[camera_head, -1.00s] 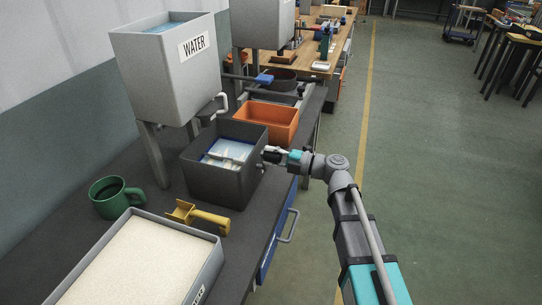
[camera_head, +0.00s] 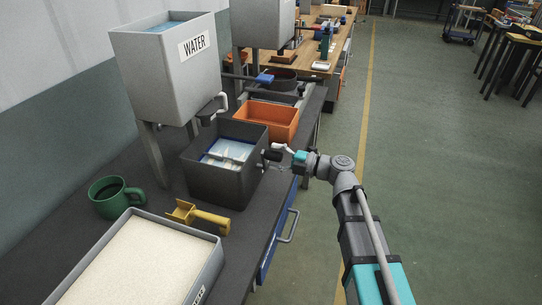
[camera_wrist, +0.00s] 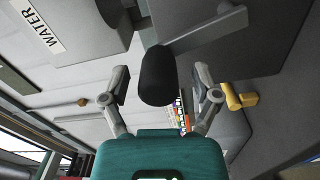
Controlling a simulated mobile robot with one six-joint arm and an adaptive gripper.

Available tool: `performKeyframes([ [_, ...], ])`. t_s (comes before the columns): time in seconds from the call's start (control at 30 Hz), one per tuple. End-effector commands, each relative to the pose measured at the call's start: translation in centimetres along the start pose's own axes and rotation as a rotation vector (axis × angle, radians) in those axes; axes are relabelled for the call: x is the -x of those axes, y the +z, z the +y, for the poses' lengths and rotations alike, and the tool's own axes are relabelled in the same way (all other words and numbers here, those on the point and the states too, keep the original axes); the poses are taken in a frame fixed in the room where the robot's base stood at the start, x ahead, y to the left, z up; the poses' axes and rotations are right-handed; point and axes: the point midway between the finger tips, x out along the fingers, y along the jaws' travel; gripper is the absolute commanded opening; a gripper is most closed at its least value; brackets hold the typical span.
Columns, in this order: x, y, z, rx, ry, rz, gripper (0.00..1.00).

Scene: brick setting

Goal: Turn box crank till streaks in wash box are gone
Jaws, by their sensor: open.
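The dark grey wash box (camera_head: 222,180) stands on the bench, holding bluish liquid with pale streaks (camera_head: 228,152) across it. Its crank is on the side facing my arm, with a black knob (camera_head: 271,155). In the wrist view the black knob (camera_wrist: 158,76) sits at the end of a grey crank arm (camera_wrist: 205,32). My gripper (camera_head: 281,158) is beside the crank with its fingers spread. In the wrist view the open fingers of my gripper (camera_wrist: 160,88) lie on either side of the knob, with gaps, apparently not touching it.
A grey WATER tank (camera_head: 165,65) on legs stands behind the box. An orange bin (camera_head: 270,120) is beyond it. A green mug (camera_head: 112,197), a yellow scoop (camera_head: 200,215) and a tray of white grains (camera_head: 140,265) are nearer.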

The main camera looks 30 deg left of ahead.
Motion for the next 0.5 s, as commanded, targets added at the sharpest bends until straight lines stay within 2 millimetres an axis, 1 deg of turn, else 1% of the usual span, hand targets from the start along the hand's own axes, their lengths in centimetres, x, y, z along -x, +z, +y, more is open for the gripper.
performKeyframes([
  [0.5,7.1,0.0,0.0,0.0,-0.001,-0.003,0.79],
])
